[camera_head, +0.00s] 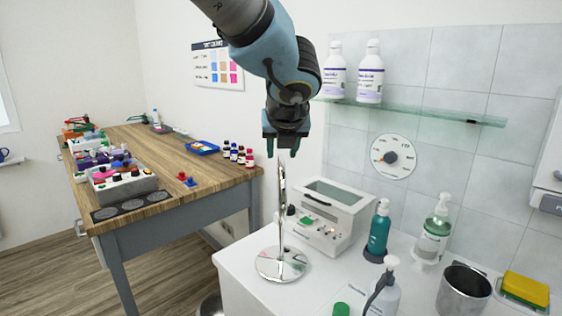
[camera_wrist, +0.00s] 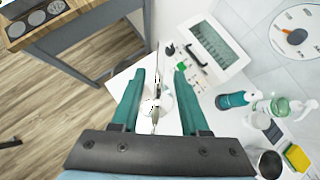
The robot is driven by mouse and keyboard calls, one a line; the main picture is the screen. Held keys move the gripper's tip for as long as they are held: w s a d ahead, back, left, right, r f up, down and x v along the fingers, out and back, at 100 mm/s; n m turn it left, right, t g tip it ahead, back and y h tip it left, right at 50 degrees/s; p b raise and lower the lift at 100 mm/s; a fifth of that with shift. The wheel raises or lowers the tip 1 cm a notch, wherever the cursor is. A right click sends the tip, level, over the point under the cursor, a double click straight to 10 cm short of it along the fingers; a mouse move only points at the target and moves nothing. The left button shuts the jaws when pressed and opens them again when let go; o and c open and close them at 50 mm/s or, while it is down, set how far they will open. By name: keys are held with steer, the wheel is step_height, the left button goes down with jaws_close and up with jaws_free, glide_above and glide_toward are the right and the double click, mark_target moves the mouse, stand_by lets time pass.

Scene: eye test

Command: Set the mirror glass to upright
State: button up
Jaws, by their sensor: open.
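A chrome table mirror stands near the left end of the white counter, on a round base (camera_head: 281,264). Its glass (camera_head: 282,195) shows as a narrow, tall strip, seen nearly edge-on, so its exact tilt is hard to tell. My gripper (camera_head: 273,146) points down just above the top of the glass. In the wrist view my gripper (camera_wrist: 159,72) has its two teal fingers spread apart. The mirror glass (camera_wrist: 156,88) appears as a thin strip between them in that view, with no clear contact on either finger.
A white box with a clear window (camera_head: 330,215) stands behind the mirror. A teal bottle (camera_head: 379,232), pump bottles and a metal cup (camera_head: 462,291) stand to the right. A glass shelf (camera_head: 415,111) holds two white bottles above. A wooden bench (camera_head: 150,165) is to the left.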

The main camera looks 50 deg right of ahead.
steer(key=shift+v, duration=1.9)
steer(key=shift+a, duration=0.1)
steer(key=shift+f, duration=0.1)
steer(key=w+a+f+n+g+y, duration=0.1)
steer(key=w+a+f+n+y, duration=0.1)
steer(key=w+a+f+n, duration=0.35)
steer(key=w+a+f+n+y, duration=0.2)
steer(key=w+a+n, duration=0.55)
steer(key=a, duration=0.35)
steer(key=w+a+f+n+g+y, duration=0.1)
steer(key=w+a+f+n, duration=0.35)
steer(key=a+n, duration=0.3)
steer(key=s+a+f+n+g, duration=0.1)
steer(key=a+f+n, duration=0.2)
steer(key=a+n, duration=0.8)
steer(key=s+a+f+n+g+y, duration=0.1)
steer(key=a+f+n+g, duration=0.1)
steer(key=a+n, duration=1)
steer(key=shift+a+f, duration=0.9)
steer(key=shift+a, duration=0.35)
